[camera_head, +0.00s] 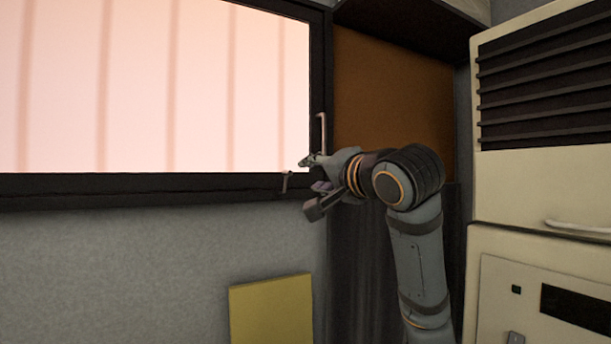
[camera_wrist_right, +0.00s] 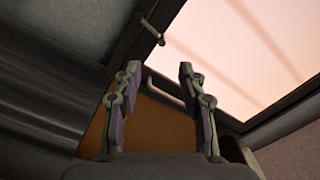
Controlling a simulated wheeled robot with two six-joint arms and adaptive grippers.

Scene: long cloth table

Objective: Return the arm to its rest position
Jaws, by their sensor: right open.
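My right arm (camera_head: 415,245) rises from the lower right of the head view and bends left toward the window. My right gripper (camera_head: 309,163) is near the lower right corner of the window frame, in front of it. In the right wrist view the right gripper (camera_wrist_right: 158,85) has its two fingers apart with nothing between them. It is open and empty. A window handle (camera_head: 321,132) stands just above the gripper in the head view. In the wrist view a handle (camera_wrist_right: 165,88) shows beyond the fingers. I cannot tell whether the gripper touches the frame. My left gripper is not in view.
The bright window (camera_head: 160,90) has a dark frame and a small latch (camera_head: 286,181) on its lower edge. A brown panel (camera_head: 395,95) is behind the arm. A cream cabinet (camera_head: 545,185) with a vent stands at the right. A yellow board (camera_head: 270,312) is below the window.

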